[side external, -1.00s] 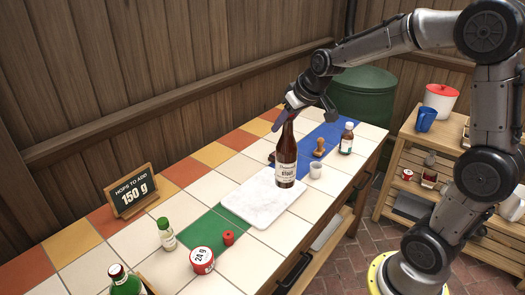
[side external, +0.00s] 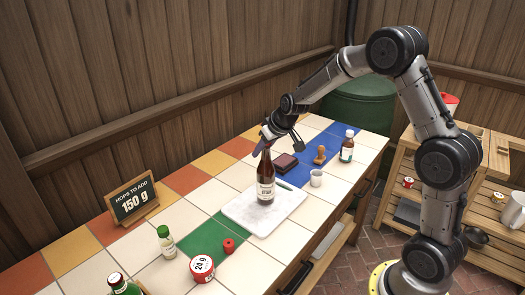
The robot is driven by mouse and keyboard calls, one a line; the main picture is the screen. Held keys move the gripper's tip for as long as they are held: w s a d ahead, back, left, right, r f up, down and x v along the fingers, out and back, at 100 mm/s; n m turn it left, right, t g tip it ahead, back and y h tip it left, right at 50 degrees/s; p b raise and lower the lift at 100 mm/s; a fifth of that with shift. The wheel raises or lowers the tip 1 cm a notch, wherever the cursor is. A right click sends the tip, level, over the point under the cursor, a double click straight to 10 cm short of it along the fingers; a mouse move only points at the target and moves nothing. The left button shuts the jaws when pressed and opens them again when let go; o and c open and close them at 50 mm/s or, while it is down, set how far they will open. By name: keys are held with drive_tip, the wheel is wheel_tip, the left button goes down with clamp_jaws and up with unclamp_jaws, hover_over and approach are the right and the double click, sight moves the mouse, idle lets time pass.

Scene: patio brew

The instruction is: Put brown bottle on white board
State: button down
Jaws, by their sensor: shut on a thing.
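The brown bottle (side external: 266,178) with a pale label is upright over the white board (side external: 289,209), towards its back part. Its base appears to be on or just above the board; I cannot tell which. My gripper (side external: 268,140) is shut on the bottle's neck from above. The fingertips are small and partly hidden in this view.

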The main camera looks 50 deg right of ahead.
drive_tip(key=shift+f, duration=0.35)
drive_tip(key=c, duration=0.5)
unclamp_jaws()
drive_tip(key=shift+f, duration=0.1)
drive_tip(key=shift+s+r, duration=0.1)
drive_tip(key=shift+r, duration=0.3)
drive_tip(key=v, duration=1.2)
drive_tip(key=s+a+r+n, duration=0.1)
drive_tip(key=s+a+r, duration=0.1)
drive_tip(key=s+a, duration=0.4)
drive_tip(key=s+a+r, duration=0.2)
drive_tip(key=s+a, duration=0.1)
drive_tip(key=s, duration=0.6)
drive_tip(key=shift+n+g+y, duration=0.4)
drive_tip(key=shift+n+y, duration=0.1)
drive_tip(key=shift+y, duration=0.1)
drive_tip(key=s+a, duration=0.1)
drive_tip(key=s, duration=0.3)
drive_tip(key=s+a+f, duration=0.1)
drive_tip(key=s, duration=0.3)
drive_tip(key=s+a+f, duration=0.1)
drive_tip(key=s, duration=0.3)
drive_tip(key=shift+s+f, duration=0.25)
drive_tip(key=shift+s, duration=0.15)
